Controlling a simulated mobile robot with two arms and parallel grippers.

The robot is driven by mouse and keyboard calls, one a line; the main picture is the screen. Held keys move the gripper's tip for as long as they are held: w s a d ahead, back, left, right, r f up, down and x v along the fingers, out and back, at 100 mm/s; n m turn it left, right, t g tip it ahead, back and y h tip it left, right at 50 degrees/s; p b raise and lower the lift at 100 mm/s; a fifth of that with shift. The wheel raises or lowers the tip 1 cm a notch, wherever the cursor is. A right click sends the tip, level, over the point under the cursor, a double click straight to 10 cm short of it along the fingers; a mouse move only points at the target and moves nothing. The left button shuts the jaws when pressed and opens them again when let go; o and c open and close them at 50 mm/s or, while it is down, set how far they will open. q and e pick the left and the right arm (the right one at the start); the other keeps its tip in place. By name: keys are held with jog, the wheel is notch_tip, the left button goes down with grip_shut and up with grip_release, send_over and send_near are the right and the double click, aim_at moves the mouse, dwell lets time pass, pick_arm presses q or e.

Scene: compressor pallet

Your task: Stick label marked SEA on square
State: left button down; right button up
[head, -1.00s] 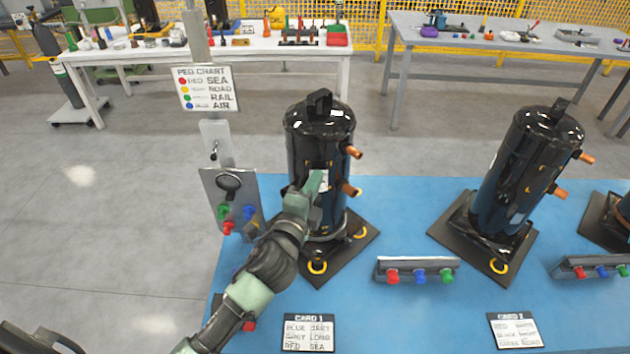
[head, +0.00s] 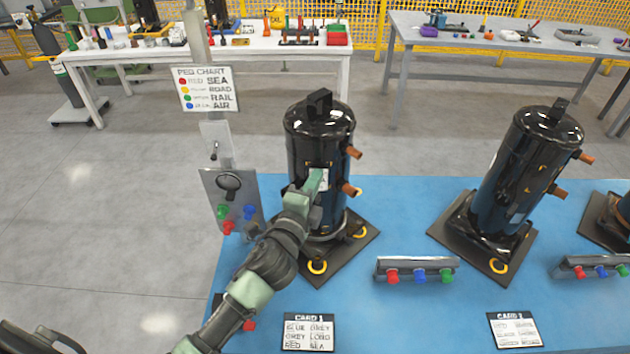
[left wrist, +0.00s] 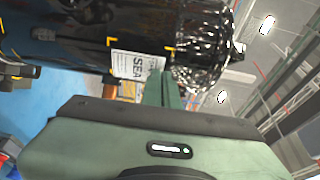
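The white label marked SEA (left wrist: 127,65) lies at the side of the black compressor (left wrist: 75,30), at my left fingertips. It is slightly tilted against the yellow corner marks (left wrist: 169,48) of the square, two of which show above it. My left gripper (left wrist: 165,78) looks shut on the label's edge, with its fingers close together. Whether the label touches the compressor wall cannot be told. In the head view my left gripper (head: 317,180) is in front of the left compressor (head: 318,135) and partly hides the label. My right gripper is not in view.
A sign with a peg chart (head: 205,89) and a grey peg panel (head: 230,200) stand to the left. Card 1 (head: 308,332) and a peg rail (head: 417,270) lie on the blue surface (head: 390,310). Copper stubs (head: 353,152) stick out right of the compressor. A second compressor (head: 520,175) stands farther right.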

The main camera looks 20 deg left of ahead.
pick_arm(q)
jog(key=shift+w+a, duration=0.15)
jog(key=shift+w, duration=0.35)
dwell(0.4)
jog(key=c, duration=1.6)
grip_release()
